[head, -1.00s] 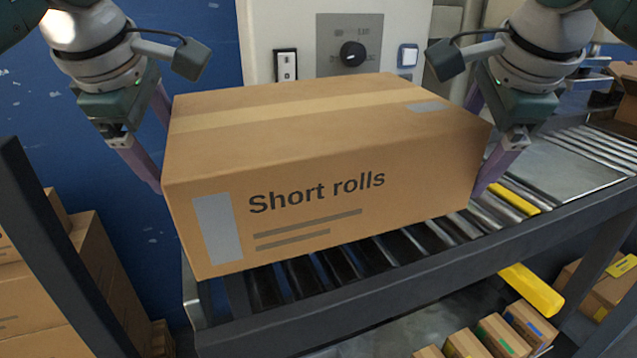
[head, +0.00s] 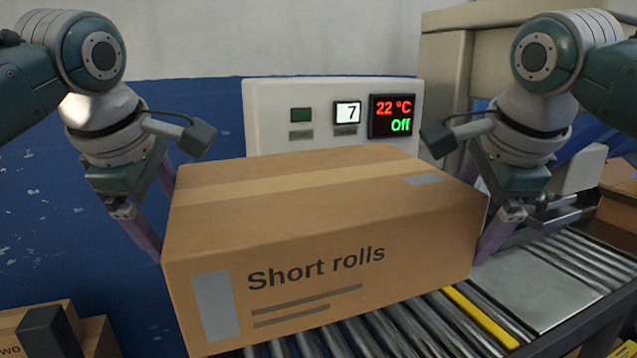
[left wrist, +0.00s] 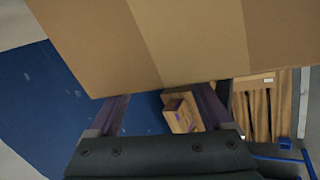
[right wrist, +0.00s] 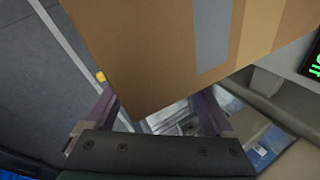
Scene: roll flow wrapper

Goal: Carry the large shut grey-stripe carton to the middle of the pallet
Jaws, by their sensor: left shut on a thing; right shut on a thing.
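The large shut carton (head: 320,240), marked "Short rolls" with a grey stripe on its front left, is held up between my two grippers, above the roller conveyor. My left gripper (head: 150,225) presses its left end and my right gripper (head: 492,232) its right end. Its end faces fill the top of the left wrist view (left wrist: 150,45) and the right wrist view (right wrist: 165,50). Slatted wood, which looks like the pallet (left wrist: 259,115), shows low in the left wrist view, right of the gripper. The pallet is not visible in the head view.
The roller conveyor (head: 400,325) runs below the carton to the right, with a yellow strip (head: 480,318). A machine panel with displays (head: 270,118) stands close behind the carton. Other cartons (head: 45,315) are at lower left. A small box (left wrist: 182,112) shows below the left gripper.

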